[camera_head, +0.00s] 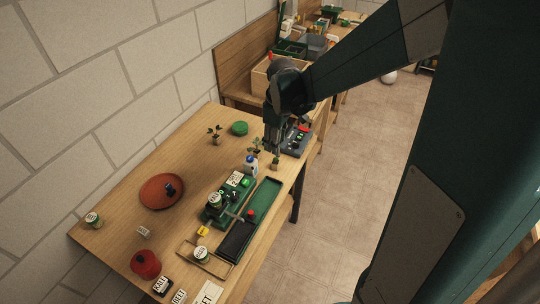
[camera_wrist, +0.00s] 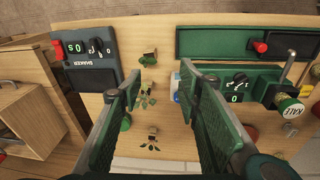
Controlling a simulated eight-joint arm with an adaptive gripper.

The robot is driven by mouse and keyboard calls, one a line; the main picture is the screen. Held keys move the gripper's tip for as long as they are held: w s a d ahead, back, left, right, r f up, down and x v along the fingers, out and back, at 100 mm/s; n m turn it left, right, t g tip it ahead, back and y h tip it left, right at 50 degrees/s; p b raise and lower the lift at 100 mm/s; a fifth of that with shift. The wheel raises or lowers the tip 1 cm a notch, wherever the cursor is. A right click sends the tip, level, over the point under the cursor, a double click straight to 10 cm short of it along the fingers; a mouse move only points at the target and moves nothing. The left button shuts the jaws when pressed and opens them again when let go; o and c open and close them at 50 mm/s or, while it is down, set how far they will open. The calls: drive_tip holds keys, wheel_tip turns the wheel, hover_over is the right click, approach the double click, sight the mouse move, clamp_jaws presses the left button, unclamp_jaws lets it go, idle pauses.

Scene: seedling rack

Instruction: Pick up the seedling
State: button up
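Three small potted seedlings stand in a row on the wooden table. In the head view, one seedling (camera_head: 276,164) is just below my gripper (camera_head: 272,148), another seedling (camera_head: 254,149) is partly hidden beside the fingers, and a third seedling (camera_head: 215,135) stands farther left. In the wrist view, one seedling (camera_wrist: 148,57) lies just beyond the fingertips. The middle seedling (camera_wrist: 148,97) and the last seedling (camera_wrist: 153,139) show in the gap between the fingers. My gripper (camera_wrist: 164,80) is open and empty, pointing down above the table. I cannot tell which seedling is meant.
A white bottle with a blue cap (camera_head: 251,166) stands close to the seedlings, partly behind a finger in the wrist view. A dark shaker (camera_wrist: 92,78) is on one side, a green device (camera_wrist: 245,82) with a lever on the other. A green round object (camera_head: 239,128) is behind.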

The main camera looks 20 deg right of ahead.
sight(275, 162)
drive_tip(key=w+f, duration=0.1)
drive_tip(key=f, duration=0.2)
drive_tip(key=w+d+f+n+g, duration=0.1)
drive_tip(key=w+f, duration=0.1)
drive_tip(key=f, duration=0.2)
drive_tip(key=w+f+n, duration=0.1)
drive_tip(key=w+f, duration=0.1)
drive_tip(key=f, duration=0.1)
drive_tip(key=shift+d+f+g, duration=0.15)
drive_tip(key=shift+d+g, duration=0.15)
drive_tip(key=shift+f, duration=1.25)
drive_tip(key=shift+f, duration=0.1)
drive_tip(key=shift+s+f+b, duration=0.1)
drive_tip(key=shift+f+b, duration=0.3)
drive_tip(key=shift+f, duration=2.15)
drive_tip(key=c, duration=0.9)
